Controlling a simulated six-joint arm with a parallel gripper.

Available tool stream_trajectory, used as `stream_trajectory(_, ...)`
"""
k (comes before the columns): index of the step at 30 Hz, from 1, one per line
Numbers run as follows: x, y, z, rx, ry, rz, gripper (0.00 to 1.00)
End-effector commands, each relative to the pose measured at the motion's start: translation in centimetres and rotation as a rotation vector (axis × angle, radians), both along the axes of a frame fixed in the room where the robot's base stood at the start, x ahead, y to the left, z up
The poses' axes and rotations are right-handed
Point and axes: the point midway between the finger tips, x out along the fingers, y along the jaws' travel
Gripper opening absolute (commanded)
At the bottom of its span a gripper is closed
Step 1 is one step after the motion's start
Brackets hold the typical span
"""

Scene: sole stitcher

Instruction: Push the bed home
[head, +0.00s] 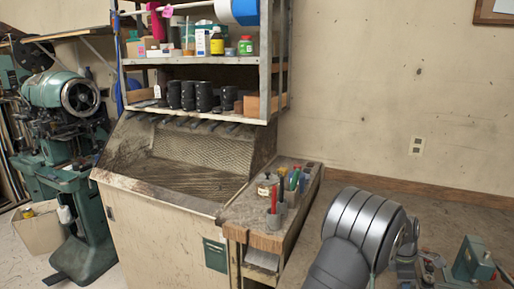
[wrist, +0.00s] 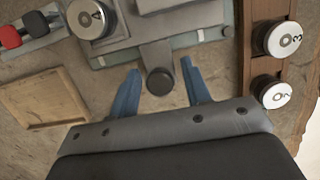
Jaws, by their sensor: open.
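In the wrist view, my gripper (wrist: 160,67) has its two blue fingers spread wide, with nothing clamped between them. A grey bar ending in a dark round knob (wrist: 160,81) reaches into the gap between the fingers, apart from both. The bar joins a flat grey plate (wrist: 118,38) at the top of the view, which looks like the bed. I cannot tell how far the bed is slid in. In the head view, a small green machine (head: 473,260) stands at the lower right, partly cut off by the frame; my arm hides much of the bench beside it.
In the wrist view, white-topped cylinders marked 3 (wrist: 283,41) and 2 (wrist: 272,95) sit in a wooden rack at the right. A lettered cylinder (wrist: 92,18), a red knob (wrist: 10,37) and a shallow wooden tray (wrist: 42,97) are at the left.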

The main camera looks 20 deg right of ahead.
Motion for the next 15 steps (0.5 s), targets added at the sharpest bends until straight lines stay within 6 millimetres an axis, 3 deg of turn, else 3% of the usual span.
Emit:
stream_trajectory(5, 0.0, 0.0, -0.01, 0.0, 0.0, 0.0, 0.44)
stream_trajectory(9, 0.0, 0.0, 0.0, 0.0, 0.0, 0.0, 0.18)
stream_trajectory(15, -0.04, -0.04, 0.0, 0.0, 0.0, 0.0, 0.18)
